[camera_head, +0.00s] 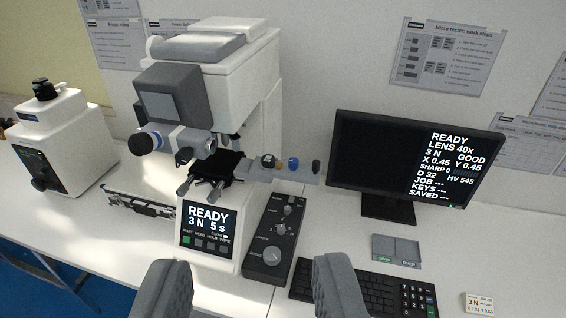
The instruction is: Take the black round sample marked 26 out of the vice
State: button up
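The white micro hardness tester (265,80) stands left of centre, with lens parts under its grey head. A small dark stage (224,166) sits below the lenses, with metal knobs at its front. The vice and the black round sample cannot be made out clearly there, and no number 26 is readable. My gripper (255,262) shows as two grey fingers at the bottom edge, wide apart. It is open with nothing held between the fingers, nearer the camera than the tester and the stage.
A grey shelf (302,178) right of the stage holds small round pieces, one blue (293,163). A black control box (270,250), a keyboard (375,290), a grey two-part tray (397,247) and a monitor (400,165) are to the right. A mounting machine (65,140) stands left.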

aim_at(268, 161)
jog(key=z, duration=0.1)
jog(key=i, duration=1)
jog(key=u, duration=0.1)
